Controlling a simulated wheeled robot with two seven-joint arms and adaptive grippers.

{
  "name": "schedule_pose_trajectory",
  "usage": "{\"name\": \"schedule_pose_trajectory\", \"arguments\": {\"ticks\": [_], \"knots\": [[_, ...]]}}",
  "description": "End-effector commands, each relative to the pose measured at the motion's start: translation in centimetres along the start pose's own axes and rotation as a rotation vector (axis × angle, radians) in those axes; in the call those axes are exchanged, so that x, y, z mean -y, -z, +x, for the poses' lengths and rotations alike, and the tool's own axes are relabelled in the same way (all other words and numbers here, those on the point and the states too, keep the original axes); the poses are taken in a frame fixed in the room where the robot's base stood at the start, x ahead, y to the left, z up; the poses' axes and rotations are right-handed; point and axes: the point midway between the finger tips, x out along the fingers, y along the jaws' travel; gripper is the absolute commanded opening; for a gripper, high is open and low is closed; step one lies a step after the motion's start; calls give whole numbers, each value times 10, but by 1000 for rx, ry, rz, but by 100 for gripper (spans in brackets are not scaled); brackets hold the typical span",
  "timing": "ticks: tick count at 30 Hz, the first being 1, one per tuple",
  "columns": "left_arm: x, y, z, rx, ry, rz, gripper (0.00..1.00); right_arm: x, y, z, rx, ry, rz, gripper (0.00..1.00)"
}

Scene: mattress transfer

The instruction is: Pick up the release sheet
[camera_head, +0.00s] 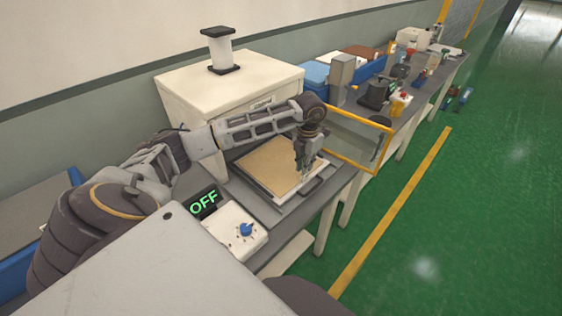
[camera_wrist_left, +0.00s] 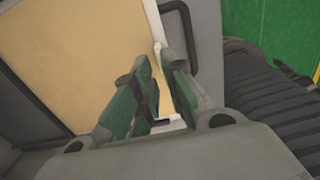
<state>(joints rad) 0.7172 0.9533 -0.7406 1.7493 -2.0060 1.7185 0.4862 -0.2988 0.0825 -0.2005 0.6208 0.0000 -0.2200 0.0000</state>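My left gripper (camera_head: 303,178) points down at the right part of the sheet in the head view. In the left wrist view its green-padded fingers (camera_wrist_left: 158,75) stand a narrow gap apart over the sheet's edge. Tan and white show between them, and I see no clear grip on the sheet. The fingertips' contact is partly hidden. My right gripper is out of view.
A control box (camera_head: 234,229) with a blue knob and an OFF display (camera_head: 204,203) sits in front. A dark handle (camera_head: 311,187) is beside the gripper. A cream cabinet (camera_head: 226,81) stands behind, and a yellow-framed clear panel (camera_head: 352,145) stands to the right.

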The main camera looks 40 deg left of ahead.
Motion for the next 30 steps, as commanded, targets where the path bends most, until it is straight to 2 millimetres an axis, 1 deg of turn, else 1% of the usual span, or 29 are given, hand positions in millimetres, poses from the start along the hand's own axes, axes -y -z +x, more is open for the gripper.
{"name": "schedule_pose_trajectory", "arguments": {"ticks": [5,12,18,22,30], "knots": [[0,-1,6,-2,1,-1,12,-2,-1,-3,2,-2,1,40],[2,-5,30,-2,2,0,12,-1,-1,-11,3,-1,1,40],[2,-5,48,-1,1,0,12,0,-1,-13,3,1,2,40],[2,-5,52,0,0,0,12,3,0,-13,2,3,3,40],[2,-5,52,0,0,0,12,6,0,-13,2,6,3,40]]}}
